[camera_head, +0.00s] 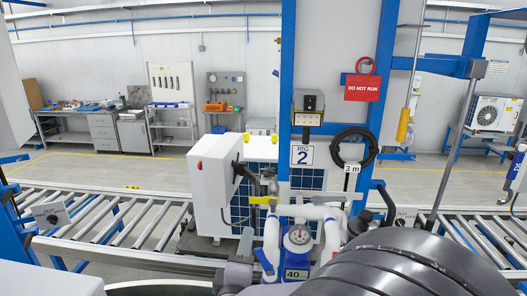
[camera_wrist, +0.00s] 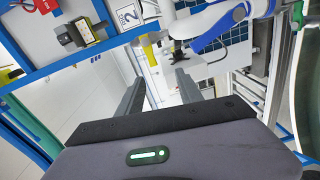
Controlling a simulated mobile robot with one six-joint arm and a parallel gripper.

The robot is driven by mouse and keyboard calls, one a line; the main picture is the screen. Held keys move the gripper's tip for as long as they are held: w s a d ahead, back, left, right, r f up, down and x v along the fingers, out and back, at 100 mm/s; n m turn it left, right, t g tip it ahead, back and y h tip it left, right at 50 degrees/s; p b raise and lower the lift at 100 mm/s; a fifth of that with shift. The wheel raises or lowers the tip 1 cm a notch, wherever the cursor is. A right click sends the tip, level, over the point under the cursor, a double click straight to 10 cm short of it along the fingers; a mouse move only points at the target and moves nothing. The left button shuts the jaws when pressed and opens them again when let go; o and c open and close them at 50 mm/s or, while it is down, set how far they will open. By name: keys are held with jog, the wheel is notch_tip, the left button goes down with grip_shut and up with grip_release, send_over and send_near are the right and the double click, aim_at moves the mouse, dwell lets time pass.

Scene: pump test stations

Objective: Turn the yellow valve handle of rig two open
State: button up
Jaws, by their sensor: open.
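The rig two sign (camera_head: 302,155) is on a blue column; its 2 also shows tilted in the wrist view (camera_wrist: 128,15). The yellow valve handle (camera_head: 263,200) lies about level, left of the column and above the white pipes (camera_head: 305,212). A yellow piece (camera_wrist: 148,50) shows beyond my fingers in the wrist view; I cannot tell whether it is the handle. My gripper (camera_wrist: 158,88) is open, with nothing between its two grey fingers. It is apart from the handle; in the head view, it is low, in front of the pipes.
A white box with a black lever (camera_head: 240,172) stands left of the column. A coiled black hose (camera_head: 354,147) and a red DO NOT RUN tag (camera_head: 363,88) hang at right. Roller conveyors (camera_head: 110,222) flank the rig.

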aim_at(255, 202)
jog(key=shift+n+t, duration=0.3)
jog(key=shift+n, duration=0.2)
jog(key=w+p, duration=0.1)
jog(key=w, duration=0.4)
jog(key=w+r+p, duration=0.1)
jog(key=w+p, duration=0.1)
jog(key=w, duration=0.3)
jog(key=w+p, duration=0.2)
jog(key=w, duration=0.3)
jog(key=shift+w+d+r, duration=0.25)
jog(key=shift+w, duration=0.1)
jog(key=shift+w+f, duration=0.1)
jog(key=shift+w, duration=0.35)
jog(key=shift+s, duration=0.1)
grip_shut()
